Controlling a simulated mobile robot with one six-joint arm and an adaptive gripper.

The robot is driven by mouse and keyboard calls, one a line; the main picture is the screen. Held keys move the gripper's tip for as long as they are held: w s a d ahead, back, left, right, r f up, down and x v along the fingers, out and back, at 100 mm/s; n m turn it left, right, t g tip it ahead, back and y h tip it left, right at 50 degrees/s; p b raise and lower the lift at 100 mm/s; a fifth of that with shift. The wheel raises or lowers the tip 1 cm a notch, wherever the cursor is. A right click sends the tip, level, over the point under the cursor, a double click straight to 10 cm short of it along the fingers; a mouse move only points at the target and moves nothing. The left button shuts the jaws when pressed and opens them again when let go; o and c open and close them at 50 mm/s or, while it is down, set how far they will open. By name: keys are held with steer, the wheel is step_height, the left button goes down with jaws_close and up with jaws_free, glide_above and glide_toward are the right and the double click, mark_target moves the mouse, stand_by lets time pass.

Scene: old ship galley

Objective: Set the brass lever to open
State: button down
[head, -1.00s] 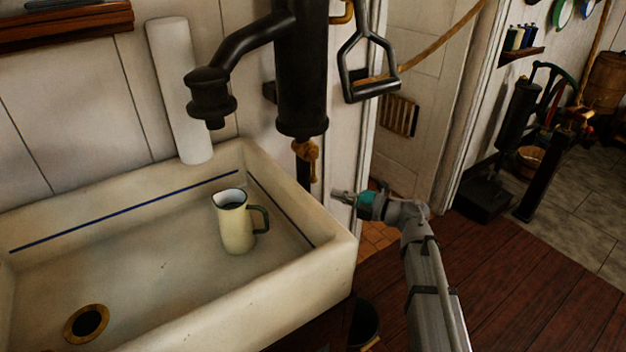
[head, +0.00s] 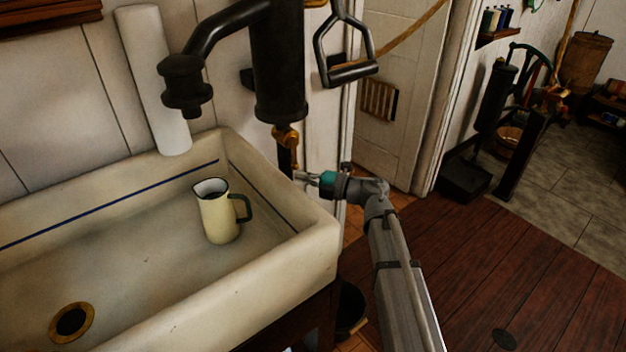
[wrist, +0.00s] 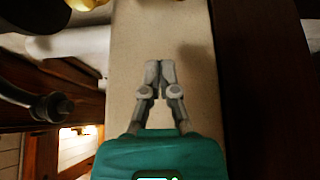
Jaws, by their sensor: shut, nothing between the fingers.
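The brass lever (head: 287,138) sits on the pipe just below the black pump barrel, behind the sink's far right corner. Its handle appears to hang downward, but its exact setting is hard to tell. My gripper (head: 298,175) is slightly below and right of the brass part, near the dark pipe. In the wrist view, the two fingers of my gripper (wrist: 160,66) are together with nothing between them. A brass piece, probably part of the lever (wrist: 86,4), shows at the top left edge, apart from the fingertips.
The cream sink (head: 300,262) stands left of my arm, holding a cream jug (head: 218,215). The black pump (head: 277,70) and its spout (head: 186,85) overhang the sink. A hanging black handle (head: 345,70) is above my gripper. Wooden floor (head: 500,265) is free to the right.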

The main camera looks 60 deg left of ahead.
mark_target(295, 166)
steer(key=shift+w+a, duration=0.15)
steer(key=shift+a, duration=1.2)
steer(key=shift+w+a, duration=0.1)
steer(key=shift+a, duration=1.2)
steer(key=shift+w+a, duration=0.15)
steer(key=shift+w, duration=0.4)
